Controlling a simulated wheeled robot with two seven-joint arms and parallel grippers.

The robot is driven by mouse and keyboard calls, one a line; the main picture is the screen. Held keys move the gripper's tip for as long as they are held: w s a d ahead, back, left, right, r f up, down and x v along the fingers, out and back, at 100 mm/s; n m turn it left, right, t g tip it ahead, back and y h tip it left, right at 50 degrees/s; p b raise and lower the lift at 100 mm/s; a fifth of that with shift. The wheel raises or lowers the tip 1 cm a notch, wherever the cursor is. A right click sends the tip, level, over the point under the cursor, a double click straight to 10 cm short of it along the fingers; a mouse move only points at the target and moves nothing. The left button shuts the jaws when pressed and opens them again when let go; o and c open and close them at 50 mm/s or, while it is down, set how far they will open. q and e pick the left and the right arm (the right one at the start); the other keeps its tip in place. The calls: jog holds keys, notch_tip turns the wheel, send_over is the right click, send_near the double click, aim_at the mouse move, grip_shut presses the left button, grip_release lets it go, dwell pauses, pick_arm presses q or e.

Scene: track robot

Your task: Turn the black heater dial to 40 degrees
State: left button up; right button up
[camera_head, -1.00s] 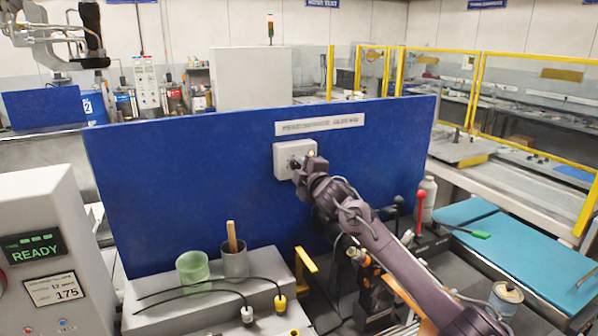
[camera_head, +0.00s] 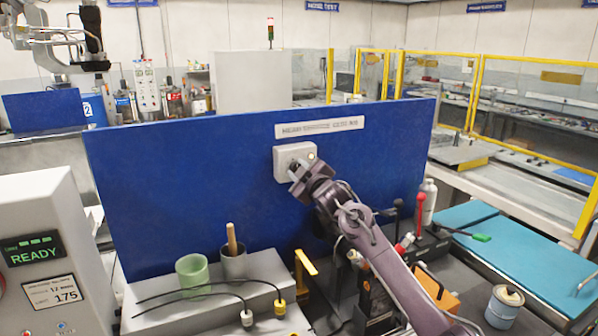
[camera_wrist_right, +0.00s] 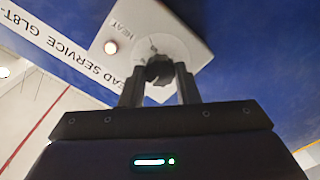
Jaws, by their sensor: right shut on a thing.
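The black heater dial (camera_wrist_right: 159,68) sits on a white square control box (camera_wrist_right: 165,35) in the right wrist view. Its two sides lie between the fingers of my right gripper (camera_wrist_right: 159,84), which is shut on it. In the head view the white box (camera_head: 281,160) is fixed on the blue panel, and my right gripper (camera_head: 298,173) reaches it from the lower right, hiding the dial. A small round light (camera_head: 312,156) shows at the box's right side. The dial's angle and scale cannot be read. My left gripper is not in view.
The blue panel (camera_head: 190,170) stands upright across the middle, with a label strip (camera_head: 319,127) above the box. A green cup (camera_head: 192,273), a grey cup (camera_head: 234,265) and two black cables lie on a grey block below. A red-knobbed lever (camera_head: 420,197) stands at right.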

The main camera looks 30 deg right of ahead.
jog(key=shift+f, duration=0.1)
jog(key=o, duration=1)
jog(key=shift+s, duration=0.1)
jog(key=shift+s+a+b, duration=0.2)
jog(key=shift+s+b, duration=1.4)
jog(key=shift+s, duration=2.2)
jog(key=shift+f, duration=0.1)
